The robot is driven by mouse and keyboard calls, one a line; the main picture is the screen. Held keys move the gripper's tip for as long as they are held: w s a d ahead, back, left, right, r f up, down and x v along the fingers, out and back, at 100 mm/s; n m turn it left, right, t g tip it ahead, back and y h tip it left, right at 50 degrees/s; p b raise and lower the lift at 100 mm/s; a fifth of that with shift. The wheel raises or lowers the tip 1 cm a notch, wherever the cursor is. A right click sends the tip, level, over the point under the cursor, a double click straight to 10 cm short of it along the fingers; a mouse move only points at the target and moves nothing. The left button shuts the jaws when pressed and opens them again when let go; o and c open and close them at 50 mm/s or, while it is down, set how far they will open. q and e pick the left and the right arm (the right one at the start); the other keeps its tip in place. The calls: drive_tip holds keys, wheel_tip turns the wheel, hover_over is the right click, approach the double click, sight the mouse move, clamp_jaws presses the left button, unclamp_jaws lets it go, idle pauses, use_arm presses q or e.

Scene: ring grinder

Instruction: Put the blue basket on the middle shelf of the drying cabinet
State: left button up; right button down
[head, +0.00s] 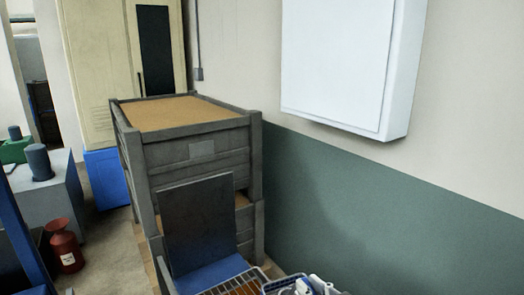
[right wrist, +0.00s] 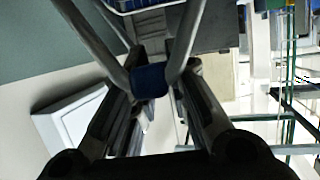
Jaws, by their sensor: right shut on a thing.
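The blue basket (right wrist: 148,5) shows only in part at the top edge of the right wrist view. Its grey handle bars meet at a blue grip (right wrist: 150,82). My right gripper (right wrist: 150,88) is shut on that grip, with a dark finger on either side. In the head view only a corner of the blue basket (head: 272,288) shows at the bottom edge, beside light grey parts that are probably my right gripper. The basket's contents cannot be made out. My left gripper is not in view. I cannot identify the drying cabinet or its middle shelf in these views.
A white box (head: 340,62) hangs on the right wall. Stacked grey crates with brown tops (head: 200,140) stand against the wall. A dark upright panel (head: 200,225) and a wire rack (head: 228,287) are in front. A red can (head: 65,248) stands on the floor at left.

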use_arm(q)
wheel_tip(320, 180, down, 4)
drive_tip(key=b, duration=0.3)
use_arm(e)
drive_tip(key=w+d+r+m+h, duration=0.1)
drive_tip(key=w+d+m+h, duration=0.1)
drive_tip(key=d, duration=0.2)
drive_tip(key=w+d+r+m+t+h, duration=0.1)
drive_tip(key=w+d+r+m+h, duration=0.1)
drive_tip(key=d, duration=0.3)
drive_tip(key=shift+d+h, duration=0.25)
drive_tip(key=shift+h, duration=0.25)
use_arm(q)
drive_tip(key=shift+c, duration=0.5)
